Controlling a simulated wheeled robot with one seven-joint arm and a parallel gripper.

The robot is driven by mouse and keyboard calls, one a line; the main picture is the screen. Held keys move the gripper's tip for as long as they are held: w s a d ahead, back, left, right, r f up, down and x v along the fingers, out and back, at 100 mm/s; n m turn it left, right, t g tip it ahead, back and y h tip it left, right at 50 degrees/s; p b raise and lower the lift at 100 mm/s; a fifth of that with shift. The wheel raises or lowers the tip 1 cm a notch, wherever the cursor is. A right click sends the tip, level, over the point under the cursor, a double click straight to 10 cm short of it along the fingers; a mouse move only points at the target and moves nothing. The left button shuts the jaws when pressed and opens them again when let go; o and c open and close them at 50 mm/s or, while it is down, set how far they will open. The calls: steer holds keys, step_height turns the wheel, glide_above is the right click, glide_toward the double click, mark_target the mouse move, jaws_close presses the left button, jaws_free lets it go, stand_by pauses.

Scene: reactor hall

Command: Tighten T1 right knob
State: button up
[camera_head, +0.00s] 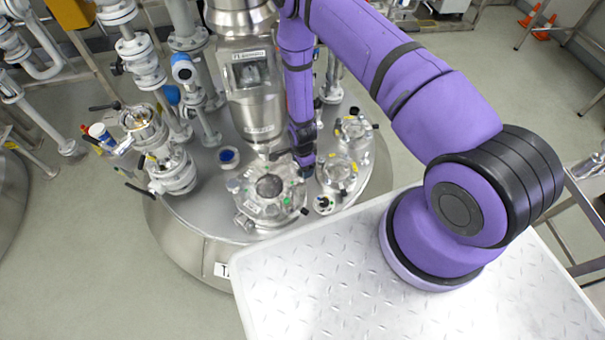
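The steel reactor lid (205,205) fills the middle of the view; a white tag (222,270) on its front side is partly cut off by the platform and seems to begin with T. A round clamped cover (268,206) with a sight glass, green marks and small dark knobs sits at the lid's front. My purple arm comes down from above, and my gripper (304,166) is at the right rear edge of this cover, between it and a smaller flanged port (337,172). The gripper's fingers are small and dark here, and the right knob cannot be made out clearly beside them.
A tall steel agitator drive (250,95) stands just left of my forearm. Pipes and valves (165,165) crowd the lid's left side. A bright tread-plate platform (300,285) is in front.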

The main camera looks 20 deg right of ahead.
steer(key=n, duration=0.8)
steer(key=shift+n, duration=0.4)
steer(key=n, duration=0.3)
steer(key=shift+n, duration=0.3)
steer(key=n, duration=0.3)
steer(key=shift+n, duration=0.4)
steer(key=n, duration=1.2)
steer(key=shift+n, duration=0.4)
steer(key=n, duration=0.4)
steer(key=shift+f, duration=3)
